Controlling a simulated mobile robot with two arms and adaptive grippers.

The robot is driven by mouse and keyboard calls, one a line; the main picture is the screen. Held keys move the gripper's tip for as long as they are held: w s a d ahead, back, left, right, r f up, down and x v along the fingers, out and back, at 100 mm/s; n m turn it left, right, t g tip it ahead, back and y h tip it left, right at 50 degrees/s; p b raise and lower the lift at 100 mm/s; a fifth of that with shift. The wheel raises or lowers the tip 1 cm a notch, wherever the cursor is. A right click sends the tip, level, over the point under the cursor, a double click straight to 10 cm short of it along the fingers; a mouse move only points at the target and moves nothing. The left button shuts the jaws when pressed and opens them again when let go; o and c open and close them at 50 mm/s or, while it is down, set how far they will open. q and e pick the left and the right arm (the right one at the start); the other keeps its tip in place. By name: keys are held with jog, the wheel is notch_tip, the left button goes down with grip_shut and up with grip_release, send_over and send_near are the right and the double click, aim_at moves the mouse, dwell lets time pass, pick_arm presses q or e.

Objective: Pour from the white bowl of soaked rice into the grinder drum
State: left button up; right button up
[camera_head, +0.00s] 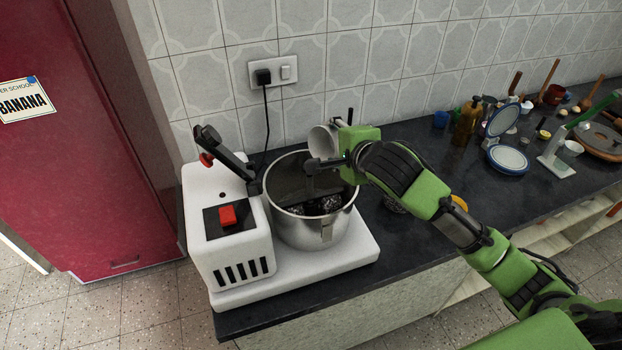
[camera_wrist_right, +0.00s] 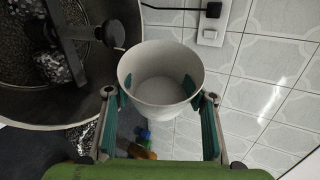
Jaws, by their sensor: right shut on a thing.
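The white bowl (camera_head: 322,141) is held by my right gripper (camera_head: 332,143) at the back right rim of the steel grinder drum (camera_head: 297,232). My right gripper is shut on the bowl; in the right wrist view its fingers (camera_wrist_right: 155,92) press on opposite sides of the bowl (camera_wrist_right: 160,112). Pale, whitish contents show at the bowl's bottom. The bowl seems tipped toward the drum in the head view, but I cannot tell how far. No falling rice shows. The drum is open, with dark grinding stones inside. My left gripper is not in view.
The drum stands on a white grinder base (camera_head: 340,260) with a red switch (camera_head: 227,215) and a raised black arm (camera_head: 225,155). A tiled wall with a socket (camera_head: 272,73) is close behind. Bottles, plates (camera_head: 508,159) and utensils crowd the counter at right.

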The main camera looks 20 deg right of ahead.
jog(key=shift+s+a+r+n, duration=0.1)
jog(key=shift+a+r+n, duration=0.05)
jog(key=shift+a+n, duration=0.15)
dwell(0.4)
